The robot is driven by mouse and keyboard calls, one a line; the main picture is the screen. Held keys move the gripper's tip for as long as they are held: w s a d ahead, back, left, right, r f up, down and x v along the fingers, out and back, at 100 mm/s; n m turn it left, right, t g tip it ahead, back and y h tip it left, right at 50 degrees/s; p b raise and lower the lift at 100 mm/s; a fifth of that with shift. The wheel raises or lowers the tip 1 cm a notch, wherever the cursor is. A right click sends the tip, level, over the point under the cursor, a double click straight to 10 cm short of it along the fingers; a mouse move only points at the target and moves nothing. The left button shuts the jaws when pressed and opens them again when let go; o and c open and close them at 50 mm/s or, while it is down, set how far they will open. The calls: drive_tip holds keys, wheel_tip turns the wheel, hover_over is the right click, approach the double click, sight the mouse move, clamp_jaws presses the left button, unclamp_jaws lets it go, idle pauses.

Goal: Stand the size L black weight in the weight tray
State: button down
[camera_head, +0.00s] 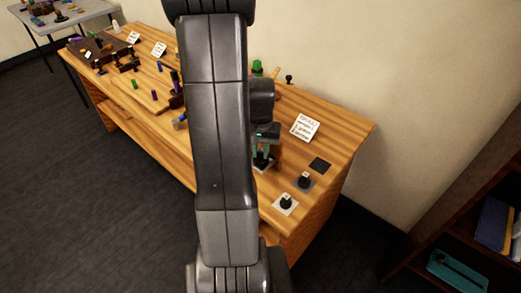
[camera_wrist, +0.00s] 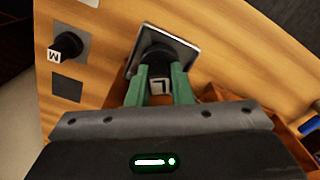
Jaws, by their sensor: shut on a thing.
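My gripper (camera_wrist: 160,85) is shut on the black weight (camera_wrist: 155,54), whose white label reads L. The weight is between the two green fingers, over a grey square plate with a pale rim (camera_wrist: 184,52), which looks like the weight tray. I cannot tell whether the weight touches it. In the head view my gripper (camera_head: 262,150) is just right of my arm, low over the table, and partly hidden.
A black weight marked M (camera_wrist: 68,46) stands on a grey square, beside an empty dark square (camera_wrist: 67,88). Another weight (camera_head: 286,201) stands on a white square at the table's near corner. A written card (camera_head: 305,127) stands behind. Wooden compartments (camera_wrist: 285,128) lie close to my gripper.

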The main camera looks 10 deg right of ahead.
drive_tip(key=shift+f+b, duration=0.55)
drive_tip(key=shift+f, duration=0.15)
idle(0.4)
idle(0.6)
drive_tip(key=c, duration=1.2)
unclamp_jaws()
drive_tip(key=shift+r, duration=0.1)
wheel_tip(320, 180, up, 14)
drive_tip(key=shift+p, duration=0.35)
drive_tip(key=shift+f, duration=0.25)
wheel_tip(320, 180, down, 14)
drive_tip(key=shift+r+b, duration=0.15)
drive_tip(key=shift+b, duration=0.15)
drive_tip(key=shift+s, duration=0.1)
